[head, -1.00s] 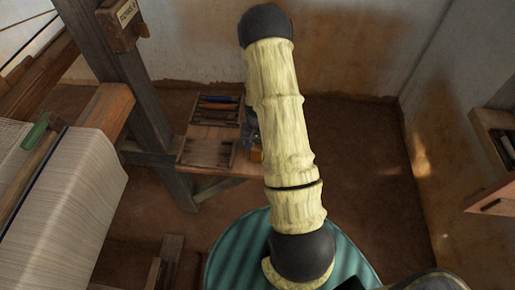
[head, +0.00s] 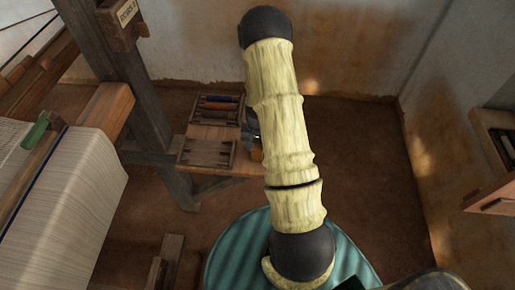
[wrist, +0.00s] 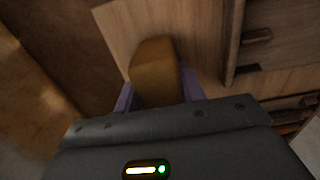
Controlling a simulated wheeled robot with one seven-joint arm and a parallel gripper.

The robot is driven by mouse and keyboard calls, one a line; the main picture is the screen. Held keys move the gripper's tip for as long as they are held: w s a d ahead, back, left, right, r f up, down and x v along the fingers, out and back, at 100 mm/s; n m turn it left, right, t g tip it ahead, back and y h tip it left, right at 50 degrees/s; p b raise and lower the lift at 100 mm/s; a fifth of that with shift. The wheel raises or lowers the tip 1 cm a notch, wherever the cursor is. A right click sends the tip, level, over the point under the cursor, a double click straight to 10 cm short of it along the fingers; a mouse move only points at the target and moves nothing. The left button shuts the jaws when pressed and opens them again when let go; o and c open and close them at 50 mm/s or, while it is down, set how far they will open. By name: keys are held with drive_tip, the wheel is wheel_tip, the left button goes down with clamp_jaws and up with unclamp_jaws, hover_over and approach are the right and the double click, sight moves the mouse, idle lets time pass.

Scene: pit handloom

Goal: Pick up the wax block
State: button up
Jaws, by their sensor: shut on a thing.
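The wax block (wrist: 154,72) is a yellow-brown block in the wrist view, between the two purple fingers of my gripper (wrist: 156,92). My gripper is shut on it, with a finger against each side. Whether the block touches the wooden bench top below it cannot be told. In the head view a small part of the wax block (head: 257,153) shows at the right end of the bench, just left of my arm. My arm hides most of the gripper there.
The small wooden bench (head: 233,167) bears a tray (head: 207,152) and a rack of coloured tools (head: 217,107). The loom with white cloth (head: 75,185) stands left. A wall shelf (head: 492,190) is at right. Brown floor between is clear.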

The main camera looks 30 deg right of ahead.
drive_tip(key=shift+r, duration=0.1)
wheel_tip(320, 180, up, 10)
drive_tip(key=shift+f+b, duration=0.1)
drive_tip(key=shift+b, duration=0.25)
idle(0.5)
drive_tip(key=shift+o, duration=1.4)
drive_tip(key=shift+c, duration=0.4)
